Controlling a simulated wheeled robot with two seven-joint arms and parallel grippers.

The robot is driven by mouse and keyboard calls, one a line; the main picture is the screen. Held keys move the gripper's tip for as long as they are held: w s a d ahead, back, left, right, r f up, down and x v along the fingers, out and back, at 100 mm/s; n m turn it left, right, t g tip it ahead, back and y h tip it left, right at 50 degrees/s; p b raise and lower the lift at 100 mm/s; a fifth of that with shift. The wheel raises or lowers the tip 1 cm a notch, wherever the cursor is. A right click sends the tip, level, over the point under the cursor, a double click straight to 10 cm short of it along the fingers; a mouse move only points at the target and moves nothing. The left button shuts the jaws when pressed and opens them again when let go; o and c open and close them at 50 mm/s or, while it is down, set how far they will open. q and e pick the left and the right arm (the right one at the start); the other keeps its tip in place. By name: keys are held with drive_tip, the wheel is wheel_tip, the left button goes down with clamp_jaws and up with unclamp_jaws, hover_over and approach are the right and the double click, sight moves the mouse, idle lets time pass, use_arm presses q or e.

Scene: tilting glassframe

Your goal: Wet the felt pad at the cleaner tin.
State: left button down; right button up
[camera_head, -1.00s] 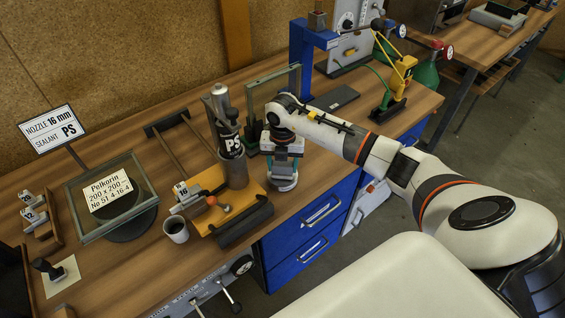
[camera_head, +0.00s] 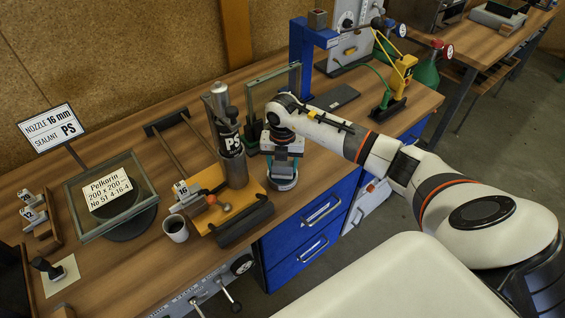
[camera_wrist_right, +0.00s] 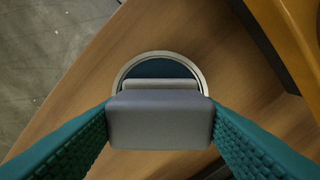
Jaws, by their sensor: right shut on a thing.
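The cleaner tin (camera_head: 283,183) is a low round tin near the front edge of the bench. In the right wrist view the tin (camera_wrist_right: 160,57) shows a pale metal rim and a dark teal inside. My right gripper (camera_head: 285,163) points down over it, its teal fingers shut on a grey block, the felt pad's holder (camera_wrist_right: 160,122). A lighter strip of the holder shows over the tin's opening. The pad's underside is hidden, so I cannot tell whether it touches the tin's inside. My left gripper is not in view.
A glass frame (camera_head: 112,197) lies further left. A blue press stand (camera_head: 303,60) rises behind. The bench's front edge is close.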

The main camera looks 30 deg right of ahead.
sight(283, 163)
drive_tip(key=shift+r+p, duration=2.6)
drive_tip(key=shift+r, duration=0.9)
drive_tip(key=shift+f, duration=0.1)
